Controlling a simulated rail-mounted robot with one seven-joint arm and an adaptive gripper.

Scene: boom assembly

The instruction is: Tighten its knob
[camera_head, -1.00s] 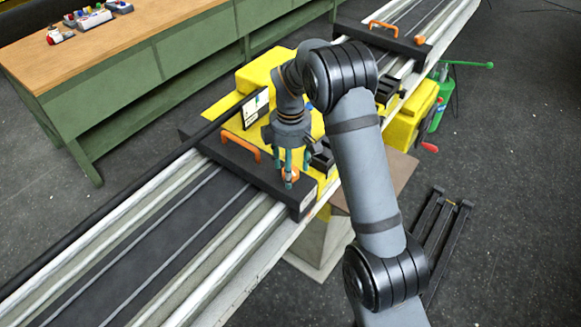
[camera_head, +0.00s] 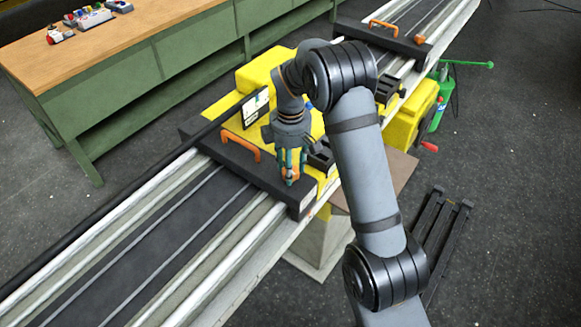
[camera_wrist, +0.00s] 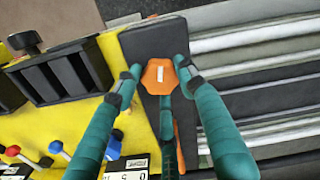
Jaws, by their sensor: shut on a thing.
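The orange knob (camera_wrist: 157,82) is six-sided with a white mark on top. It sits on the end of a black crossbar (camera_wrist: 143,42) in the wrist view. My gripper (camera_head: 290,170) points down over it with teal fingers. The fingers are shut on the knob, one on each side and one from below in the wrist view. In the head view the knob is mostly hidden behind the fingers. An orange handle (camera_head: 241,146) stands farther along the same crossbar.
The yellow machine body (camera_head: 264,68) with a small screen (camera_head: 255,107) lies behind the bar. In the wrist view, black slotted blocks (camera_wrist: 60,73) and coloured small knobs (camera_wrist: 55,147) are close by. Long pale rails (camera_head: 105,235) run to the lower left.

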